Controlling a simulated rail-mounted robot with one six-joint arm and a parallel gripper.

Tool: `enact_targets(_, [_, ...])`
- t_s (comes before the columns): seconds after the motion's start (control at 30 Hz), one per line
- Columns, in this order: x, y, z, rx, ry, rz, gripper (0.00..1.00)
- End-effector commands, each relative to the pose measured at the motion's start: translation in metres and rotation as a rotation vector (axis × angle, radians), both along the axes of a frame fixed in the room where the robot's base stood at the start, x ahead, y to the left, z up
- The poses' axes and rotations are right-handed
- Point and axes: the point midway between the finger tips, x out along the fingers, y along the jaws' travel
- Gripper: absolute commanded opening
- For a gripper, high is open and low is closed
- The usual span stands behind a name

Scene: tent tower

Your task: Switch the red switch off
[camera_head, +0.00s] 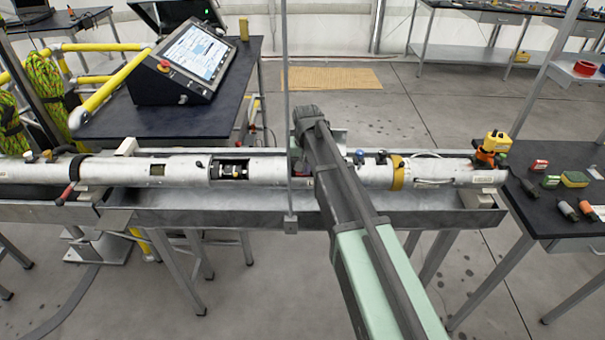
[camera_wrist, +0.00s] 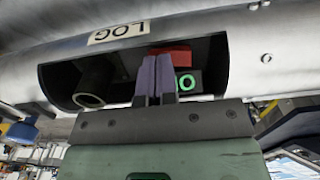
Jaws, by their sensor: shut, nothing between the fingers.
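In the wrist view a red switch (camera_wrist: 172,56) sits inside a dark opening in the silver tube (camera_wrist: 200,28), under a label reading "LOG". A small panel with a green lit mark (camera_wrist: 186,83) shows just below and right of the red part. My gripper (camera_wrist: 154,62) is shut and empty, its two grey fingers together at the opening, in front of the red switch and covering part of it. I cannot tell whether the fingertips touch it. In the head view my arm hides most of this spot on the tube (camera_head: 265,172).
A grey pipe-like piece (camera_wrist: 95,85) sits in the opening's left part. The tube lies in a metal trough (camera_head: 230,206). A thin vertical post (camera_head: 286,100) stands left of my arm. A console (camera_head: 187,62) stands behind left; a table (camera_head: 540,215) with small items stands right.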

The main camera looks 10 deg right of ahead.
Motion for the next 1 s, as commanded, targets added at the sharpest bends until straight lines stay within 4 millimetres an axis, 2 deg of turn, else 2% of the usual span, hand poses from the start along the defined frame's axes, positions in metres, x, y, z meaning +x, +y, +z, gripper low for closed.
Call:
enact_targets(0.17, [0.0,0.0,0.003,0.0,0.0,0.0,0.0])
enact_targets(0.8, [0.0,0.0,0.07,0.0,0.0,0.0,0.0])
enact_targets(1.0, [0.0,0.0,0.07,0.0,0.0,0.0,0.0])
